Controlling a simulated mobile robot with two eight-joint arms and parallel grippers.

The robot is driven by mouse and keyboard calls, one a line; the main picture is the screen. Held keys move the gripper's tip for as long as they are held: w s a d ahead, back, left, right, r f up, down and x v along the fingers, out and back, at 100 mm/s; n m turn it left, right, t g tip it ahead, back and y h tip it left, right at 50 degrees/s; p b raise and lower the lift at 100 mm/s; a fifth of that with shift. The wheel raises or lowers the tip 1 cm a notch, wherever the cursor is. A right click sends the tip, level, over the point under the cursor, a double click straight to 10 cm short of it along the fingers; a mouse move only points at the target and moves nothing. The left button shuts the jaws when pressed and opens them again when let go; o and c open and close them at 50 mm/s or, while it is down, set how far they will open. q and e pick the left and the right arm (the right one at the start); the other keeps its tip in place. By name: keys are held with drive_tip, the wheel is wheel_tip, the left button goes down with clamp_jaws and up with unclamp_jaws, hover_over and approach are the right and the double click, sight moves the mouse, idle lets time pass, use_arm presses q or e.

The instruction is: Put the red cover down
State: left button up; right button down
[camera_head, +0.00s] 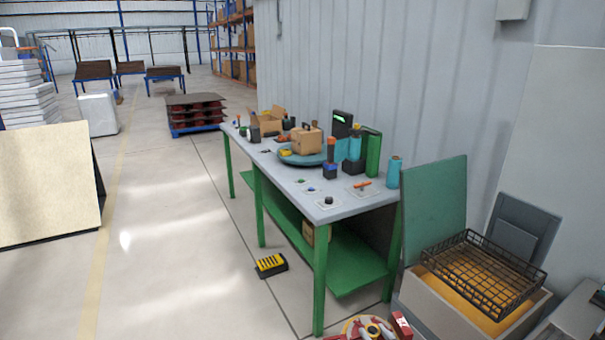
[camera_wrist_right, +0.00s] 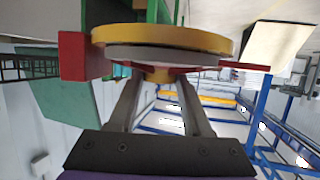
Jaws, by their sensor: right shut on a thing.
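My right gripper (camera_head: 374,329) is at the bottom edge of the head view, shut on the red cover (camera_head: 402,325). In the right wrist view the two fingers of the right gripper (camera_wrist_right: 160,80) close on the middle of this piece. It shows a round yellow disc with a grey face, a red block (camera_wrist_right: 85,56) on the left and a thin red arm on the right. The piece is held in the air; part of it is cut off by the head view's edge. My left gripper is not in view.
A grey-topped table (camera_head: 335,209) with green legs holds boxes, bottles and small parts. A box with a black wire basket (camera_head: 483,271) stands at the right. A black and yellow item (camera_head: 271,265) lies on the floor. The floor left of the table is mostly clear.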

drive_tip(key=shift+s+f+m+h, duration=0.4)
drive_tip(key=shift+s+f+h, duration=0.1)
drive_tip(key=shift+f, duration=0.1)
drive_tip(key=shift+s+d+f+m+h, duration=0.15)
drive_tip(key=shift+s+f+m+h, duration=0.25)
drive_tip(key=shift+s+h, duration=0.1)
drive_tip(key=shift+s+a+r+m+h, duration=0.15)
drive_tip(key=shift+s+a+m+h, duration=0.1)
drive_tip(key=shift+s+m+h, duration=0.25)
